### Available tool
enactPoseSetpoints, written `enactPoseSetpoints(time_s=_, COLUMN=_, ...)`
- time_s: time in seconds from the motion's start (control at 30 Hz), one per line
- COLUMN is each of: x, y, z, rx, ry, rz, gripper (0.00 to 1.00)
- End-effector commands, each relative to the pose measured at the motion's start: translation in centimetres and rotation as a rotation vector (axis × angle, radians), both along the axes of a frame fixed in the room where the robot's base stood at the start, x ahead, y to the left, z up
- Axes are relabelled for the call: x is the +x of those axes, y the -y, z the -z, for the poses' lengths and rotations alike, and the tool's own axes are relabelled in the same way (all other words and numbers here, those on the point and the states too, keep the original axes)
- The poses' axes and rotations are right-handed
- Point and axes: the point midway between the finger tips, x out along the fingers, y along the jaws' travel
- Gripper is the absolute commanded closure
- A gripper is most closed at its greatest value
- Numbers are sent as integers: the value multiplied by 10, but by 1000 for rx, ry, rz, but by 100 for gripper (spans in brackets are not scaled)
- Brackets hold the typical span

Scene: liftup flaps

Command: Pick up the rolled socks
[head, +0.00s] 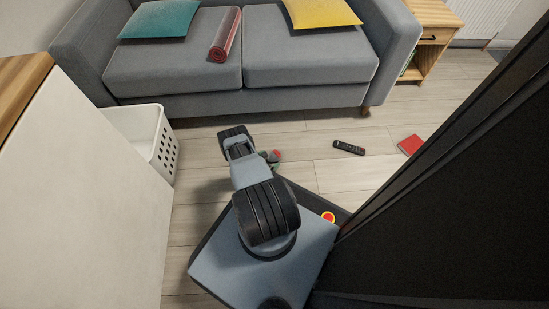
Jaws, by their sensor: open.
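A small grey-green and red bundle (274,156), which looks like the rolled socks, lies on the floor just right of my arm. My arm partly covers it, so its full shape is hidden. My gripper (236,134) is at the dark far end of my arm, a little up and left of the bundle. It is open and apart from the bundle. Its fingers are small and hard to make out from above.
A grey sofa (180,70) stands behind, with cushions and a red roll (225,35) on it. A white basket (148,138) and a pale cabinet (75,190) are at left. A remote (348,148) and a red book (410,145) lie right. A dark panel (460,200) fills the right side.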

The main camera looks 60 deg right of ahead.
Motion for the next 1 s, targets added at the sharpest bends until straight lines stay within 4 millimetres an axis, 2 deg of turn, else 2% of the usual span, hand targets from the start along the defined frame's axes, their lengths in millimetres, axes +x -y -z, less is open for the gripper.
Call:
enactPoseSetpoints(time_s=0.13, x=-3, y=11, z=6, rx=-1, ry=0, rz=0, gripper=4)
enactPoseSetpoints(time_s=0.43, x=-3, y=13, z=5, rx=-1, ry=-1, rz=0, gripper=5)
enactPoseSetpoints(time_s=1.0, x=-3, y=13, z=5, rx=-1, ry=0, rz=0, gripper=58)
